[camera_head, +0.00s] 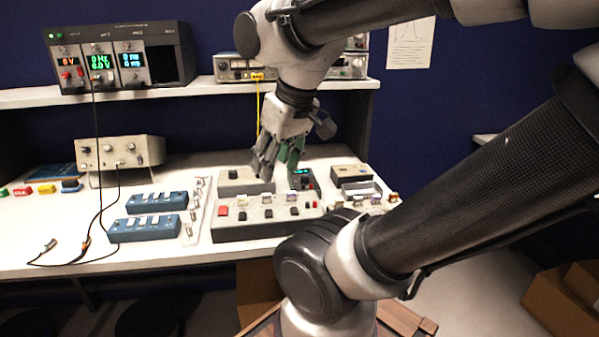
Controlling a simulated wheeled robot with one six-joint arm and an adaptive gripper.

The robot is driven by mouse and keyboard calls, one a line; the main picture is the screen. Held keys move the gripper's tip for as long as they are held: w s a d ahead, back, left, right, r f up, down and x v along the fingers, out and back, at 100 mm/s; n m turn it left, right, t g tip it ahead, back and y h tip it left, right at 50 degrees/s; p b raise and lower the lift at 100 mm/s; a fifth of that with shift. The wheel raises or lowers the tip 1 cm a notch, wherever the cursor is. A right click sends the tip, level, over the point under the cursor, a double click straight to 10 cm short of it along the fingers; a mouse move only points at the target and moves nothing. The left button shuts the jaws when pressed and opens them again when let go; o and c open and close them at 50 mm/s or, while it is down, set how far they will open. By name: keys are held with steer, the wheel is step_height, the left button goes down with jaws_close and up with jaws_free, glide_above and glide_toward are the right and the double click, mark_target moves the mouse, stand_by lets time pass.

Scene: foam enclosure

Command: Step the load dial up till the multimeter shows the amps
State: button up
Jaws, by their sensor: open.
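My gripper (276,166) points down over the back of a grey sloped panel (262,230) on the white bench. The fingers look spread, with no object clearly between them. The panel carries small knobs, switches and a red square button. A small dark meter with a lit green display (302,172), possibly the multimeter, stands just right of the fingers. Its reading is too small to make out. I cannot tell which knob is the load dial; the fingers hide part of the panel's back. Contact between fingers and panel cannot be judged.
Two blue switch boxes (146,228) and a cream instrument (120,152) with loose black leads lie left. A dark rack with lit displays (120,58) stands on the shelf (190,91) above. A box (350,174) and small parts sit right of the panel. The front left bench is mostly clear.

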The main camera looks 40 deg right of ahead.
step_height(320, 180, down, 2)
steer(key=w+g, duration=0.1)
steer(key=g, duration=0.1)
steer(key=m+g, duration=0.2)
steer(key=g, duration=0.1)
glide_above(232, 171)
steer(key=s, duration=0.3)
steer(key=f, duration=0.7)
steer(key=shift+s+a+f, duration=0.2)
steer(key=shift+a+f, duration=0.05)
steer(key=shift+f, duration=0.15)
steer(key=shift+t, duration=0.4)
steer(key=w, duration=0.1)
steer(key=w+r, duration=0.2)
steer(key=shift+w+d, duration=0.25)
step_height(232, 171, down, 7)
steer(key=shift+d+f, duration=0.1)
steer(key=shift+f, duration=0.1)
steer(key=shift+s, duration=0.1)
jaws_close()
